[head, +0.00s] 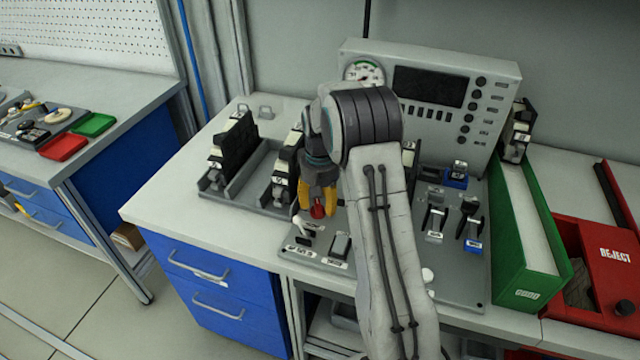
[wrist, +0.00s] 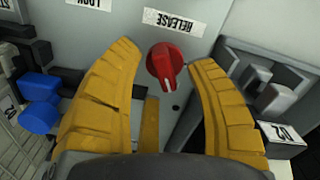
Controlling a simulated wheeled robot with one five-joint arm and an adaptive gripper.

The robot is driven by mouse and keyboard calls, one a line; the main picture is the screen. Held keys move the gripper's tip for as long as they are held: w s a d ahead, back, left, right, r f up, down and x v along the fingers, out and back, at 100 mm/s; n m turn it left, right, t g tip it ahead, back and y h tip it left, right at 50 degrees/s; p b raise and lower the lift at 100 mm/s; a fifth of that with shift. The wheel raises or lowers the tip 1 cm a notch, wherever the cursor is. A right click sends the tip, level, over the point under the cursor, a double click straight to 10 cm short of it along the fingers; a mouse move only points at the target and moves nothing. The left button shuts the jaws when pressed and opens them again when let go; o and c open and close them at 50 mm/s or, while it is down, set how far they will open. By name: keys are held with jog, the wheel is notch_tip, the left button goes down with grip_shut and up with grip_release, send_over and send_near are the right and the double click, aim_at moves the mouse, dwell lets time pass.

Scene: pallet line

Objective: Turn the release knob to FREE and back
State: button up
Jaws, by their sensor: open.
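The release knob is red and round with a white pointer line; in the wrist view the knob (wrist: 166,66) sits on a grey panel beside a label reading RELEASE (wrist: 174,22). My gripper (wrist: 165,65) is open, with its yellow fingers to either side of the knob and a gap on both sides. In the head view my gripper (head: 318,199) points down at the panel (head: 330,285), and the red knob (head: 318,209) shows between its fingers. The pointer line aims toward the bottom of the wrist view. No FREE mark can be read.
A grey block (wrist: 262,85) with a lever stands right of the knob in the wrist view, and a blue part (wrist: 40,108) lies left. In the head view a gauge console (head: 430,95) stands behind. A green bin (head: 530,235) and red REJECT bin (head: 612,270) are right.

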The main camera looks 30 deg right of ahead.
notch_tip(320, 180, up, 11)
dwell(0.5)
dwell(0.5)
send_over(320, 204)
jog(key=s, duration=0.2)
jog(key=f, duration=0.4)
jog(key=shift+a+f, duration=0.25)
jog(key=shift+f, duration=0.15)
jog(key=shift+g, duration=0.5)
jog(key=s, duration=0.1)
jog(key=s+f, duration=0.1)
jog(key=s, duration=0.1)
jog(key=s+a, duration=0.1)
jog(key=shift+s+a+f, duration=0.1)
jog(key=shift+s+f, duration=0.15)
jog(key=shift+s, duration=0.15)
jog(key=s+a+r+n+t, duration=0.1)
jog(key=s+a+r, duration=0.2)
jog(key=s, duration=0.4)
jog(key=s+a+r+n+t, duration=0.1)
jog(key=s+a+r+t, duration=0.1)
jog(key=s, duration=0.5)
jog(key=s+a+r+n+t, duration=0.1)
jog(key=s+a+r, duration=0.3)
jog(key=s, duration=0.3)
jog(key=shift+s+r+t, duration=0.15)
jog(key=shift+r+t, duration=0.15)
jog(key=shift+r, duration=0.5)
